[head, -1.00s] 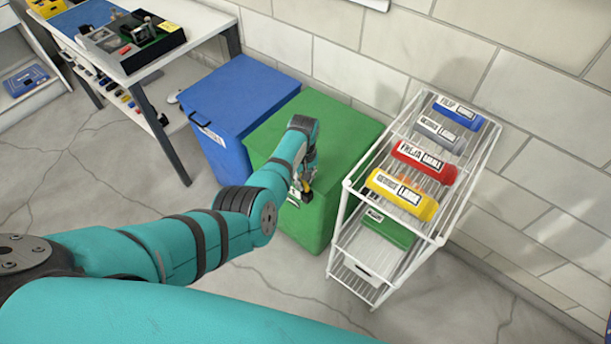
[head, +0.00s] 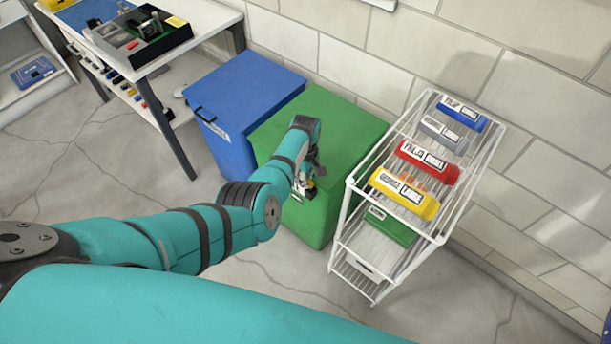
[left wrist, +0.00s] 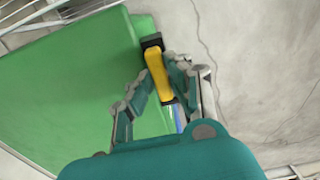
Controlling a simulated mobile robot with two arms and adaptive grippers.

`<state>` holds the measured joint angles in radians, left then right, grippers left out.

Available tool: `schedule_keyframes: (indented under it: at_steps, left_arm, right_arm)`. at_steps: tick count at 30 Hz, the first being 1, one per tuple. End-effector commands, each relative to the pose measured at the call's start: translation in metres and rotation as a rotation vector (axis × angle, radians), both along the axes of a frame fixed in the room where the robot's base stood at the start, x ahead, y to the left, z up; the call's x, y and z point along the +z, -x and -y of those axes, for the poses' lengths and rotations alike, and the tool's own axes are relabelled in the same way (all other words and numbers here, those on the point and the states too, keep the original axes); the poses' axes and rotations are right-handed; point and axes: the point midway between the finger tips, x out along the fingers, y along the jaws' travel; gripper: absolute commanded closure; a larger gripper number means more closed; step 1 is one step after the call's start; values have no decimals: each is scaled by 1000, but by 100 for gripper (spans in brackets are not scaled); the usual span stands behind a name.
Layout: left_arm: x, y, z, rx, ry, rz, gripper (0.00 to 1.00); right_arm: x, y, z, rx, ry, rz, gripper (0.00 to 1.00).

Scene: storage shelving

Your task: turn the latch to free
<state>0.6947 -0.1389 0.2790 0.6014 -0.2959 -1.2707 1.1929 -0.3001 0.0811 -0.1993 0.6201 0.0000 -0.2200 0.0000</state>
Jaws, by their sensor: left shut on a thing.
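The latch has a yellow handle with black ends. In the left wrist view the latch (left wrist: 159,76) stands at the edge of the green box, tilted in the picture. My left gripper (left wrist: 160,84) is shut on the yellow handle, with one finger on each side. In the head view my left gripper (head: 307,181) is at the front face of the green box (head: 345,130). My right gripper is in neither view.
A blue bin (head: 250,85) with a dark handle stands left of the green box. A white wire rack (head: 345,215) with several labelled bottles stands close on its right. A white workbench (head: 190,42) is at the upper left. Cracked floor lies open in front.

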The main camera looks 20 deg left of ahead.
Motion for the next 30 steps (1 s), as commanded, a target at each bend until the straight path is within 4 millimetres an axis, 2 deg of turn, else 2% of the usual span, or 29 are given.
schedule_keyframes:
  at_steps: [10, 11, 15, 16, 25, 30]
  left_arm:
    - [0, 0, 0, 5, 0, 1, 100]
    - [0, 0, 0, 5, 0, 1, 81]
    - [0, 0, 0, 4, 0, 1, 63]
    - [0, 0, 0, 4, 0, 1, 62]
    - [2, 0, 0, 3, 0, 1, 62]
    - [15, -1, 0, 3, -1, 3, 62]
  right_arm:
    - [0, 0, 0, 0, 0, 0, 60]
    - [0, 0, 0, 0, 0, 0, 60]
    - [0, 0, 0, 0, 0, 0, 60]
    - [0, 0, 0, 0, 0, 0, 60]
    - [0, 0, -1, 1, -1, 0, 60]
    - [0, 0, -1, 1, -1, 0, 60]
